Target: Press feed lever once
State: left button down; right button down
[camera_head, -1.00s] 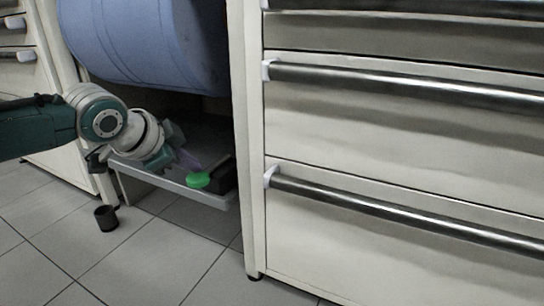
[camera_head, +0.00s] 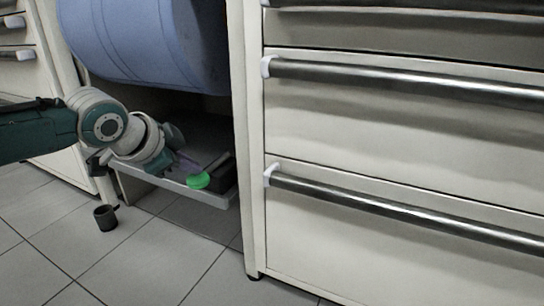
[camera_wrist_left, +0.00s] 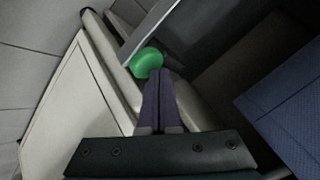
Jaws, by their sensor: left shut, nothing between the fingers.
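The feed lever's green rounded knob (camera_head: 198,181) shows at the front edge of a low grey shelf, beside a dark block (camera_head: 222,172). My left gripper (camera_head: 190,166) reaches in from the left, just behind and above the knob. Its purple fingers are shut and empty. In the left wrist view the closed fingertips (camera_wrist_left: 158,75) are right by the green knob (camera_wrist_left: 146,62) and overlap its edge; I cannot tell whether they touch it. The rest of the lever is hidden. My right gripper is out of view.
A large blue roll (camera_head: 150,45) hangs above the grey shelf (camera_head: 165,184). A cream drawer cabinet with metal bar handles (camera_head: 400,213) stands close on the right.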

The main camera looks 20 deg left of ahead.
pick_arm(q)
jog(key=shift+f+b, duration=0.65)
jog(key=shift+f, duration=0.5)
dwell(0.7)
jog(key=shift+r, duration=0.1)
dwell(0.5)
jog(key=shift+s+r+p, duration=0.1)
jog(key=shift+r+p, duration=1.8)
jog(key=shift+p, duration=0.3)
notch_tip(320, 180, up, 5)
jog(key=p, duration=0.5)
jog(key=shift+r, duration=0.1)
